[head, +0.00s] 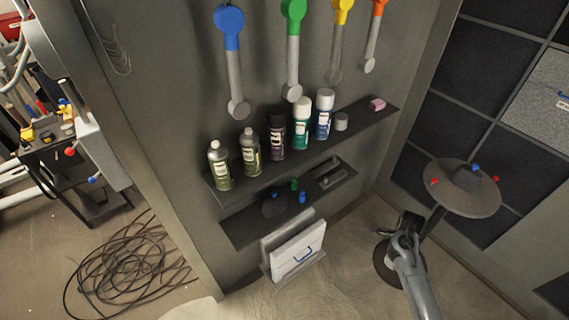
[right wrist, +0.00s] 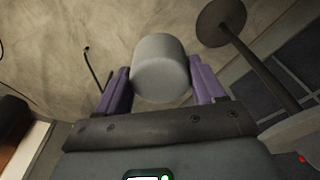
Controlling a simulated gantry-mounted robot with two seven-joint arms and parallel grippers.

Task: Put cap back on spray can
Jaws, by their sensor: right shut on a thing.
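In the right wrist view, my right gripper (right wrist: 160,88) has its purple fingers on either side of a plain grey cylindrical cap (right wrist: 160,66) and is shut on it. In the head view the right gripper (head: 402,232) is low at the right, near the round table and well away from the shelf; the cap is not distinguishable there. Two spray cans without large caps, one (head: 218,166) at the left end and one (head: 250,152) beside it, stand upright on the upper shelf. My left gripper is not in view.
A black-capped can (head: 276,137), two white-capped cans (head: 301,124) (head: 323,115), a small grey cylinder (head: 341,121) and a pink block (head: 377,104) share the upper shelf (head: 365,121). Coloured tools hang above. A round table (head: 462,195) stands right. Cables (head: 120,268) lie on the floor.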

